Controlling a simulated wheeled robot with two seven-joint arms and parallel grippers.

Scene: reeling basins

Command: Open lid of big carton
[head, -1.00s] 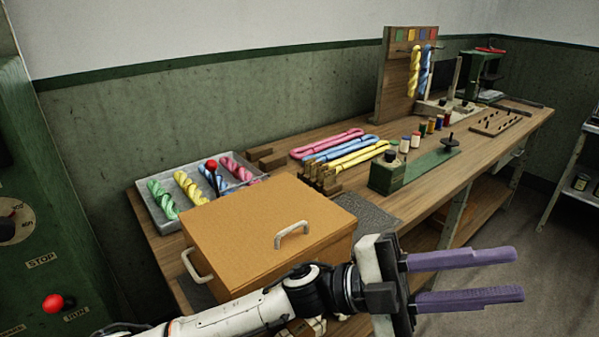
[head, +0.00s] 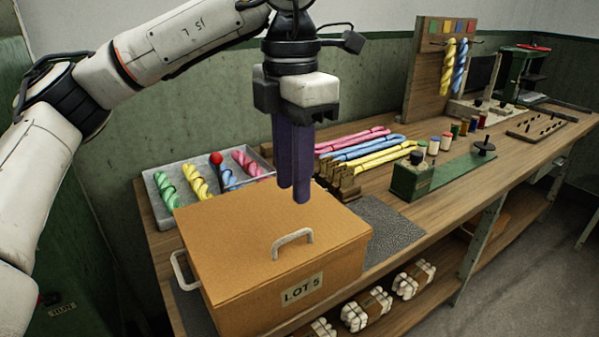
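The big carton (head: 225,262) is an orange-brown box on the near left of the bench, with a "LOT 5" label (head: 302,291) on its front. Its lid (head: 235,235) lies flat and closed. A pale handle (head: 293,241) stands on the lid near the front edge, and another handle (head: 182,270) is on the left side. My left gripper (head: 294,195) points down over the back part of the lid, behind the lid handle in the picture. Its two purple fingers overlap in this view, so the gap between them is hidden. My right gripper is not in view.
A grey tray (head: 157,207) of twisted colored skeins stands behind the carton. Pink, blue and yellow skeins (head: 375,153) and a green spool stand (head: 428,178) lie to the right. A dark mat (head: 388,226) beside the carton is bare. White bundles (head: 367,309) sit on the lower shelf.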

